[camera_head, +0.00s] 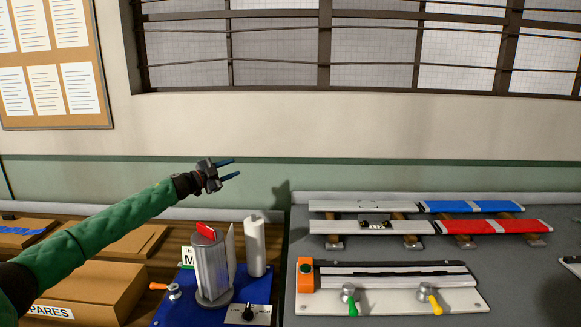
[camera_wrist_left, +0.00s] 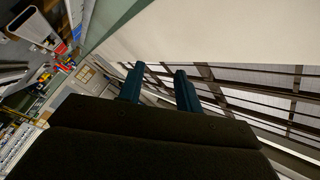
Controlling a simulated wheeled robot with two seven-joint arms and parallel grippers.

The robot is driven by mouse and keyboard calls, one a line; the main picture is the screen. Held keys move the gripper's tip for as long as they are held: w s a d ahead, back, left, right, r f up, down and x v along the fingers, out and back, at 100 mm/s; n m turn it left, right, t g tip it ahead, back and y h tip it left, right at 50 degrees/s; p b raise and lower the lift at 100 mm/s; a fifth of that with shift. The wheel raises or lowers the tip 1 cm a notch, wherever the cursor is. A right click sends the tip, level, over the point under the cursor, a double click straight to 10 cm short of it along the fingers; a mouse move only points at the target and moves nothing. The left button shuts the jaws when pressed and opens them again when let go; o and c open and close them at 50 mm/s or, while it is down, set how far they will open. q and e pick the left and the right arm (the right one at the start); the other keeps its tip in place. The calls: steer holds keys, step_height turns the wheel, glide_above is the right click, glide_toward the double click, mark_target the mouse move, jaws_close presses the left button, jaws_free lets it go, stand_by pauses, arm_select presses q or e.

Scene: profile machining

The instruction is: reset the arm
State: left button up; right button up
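My left gripper (camera_head: 230,170) is raised in the air above the benches, with its green-sleeved arm coming in from the lower left. Its two blue fingers stand apart with nothing between them. The left wrist view also shows the gripper (camera_wrist_left: 158,82) with its fingers spread and empty, tilted toward the wall and windows. My right gripper does not show in either view.
Below is a blue board (camera_head: 262,296) with a metal cylinder (camera_head: 212,268) and a white roll (camera_head: 254,246). Cardboard boxes (camera_head: 100,285) stand at left. On the grey bench (camera_head: 530,285) are a clamp fixture (camera_head: 400,298) and blue and red-covered profiles (camera_head: 490,226). The space around the gripper is free.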

arm_select(q)
steer(key=s+d+r+n+t+y, duration=0.3)
steer(key=d+r+n+t+y, duration=0.35)
steer(key=r+y, duration=0.3)
steer(key=s+d+f+n+g+y, duration=0.1)
steer(key=s+d+f+n+y, duration=0.1)
steer(key=s+f+n+y, duration=0.25)
steer(key=s+a+f+n+g, duration=0.1)
steer(key=s+f+g, duration=0.4)
steer(key=s+f, duration=1.3)
steer(key=s+f+n+g, duration=0.3)
steer(key=s+f+g, duration=0.2)
steer(key=s+f, duration=1.3)
steer(key=s+a+f+n+g, duration=0.1)
steer(key=s+f+n+g, duration=0.2)
steer(key=s+f, duration=1.5)
steer(key=s+g, duration=0.3)
steer(key=s, duration=1.2)
steer(key=shift+s+a+f, duration=0.2)
steer(key=shift+a+f, duration=0.05)
steer(key=shift+a, duration=0.05)
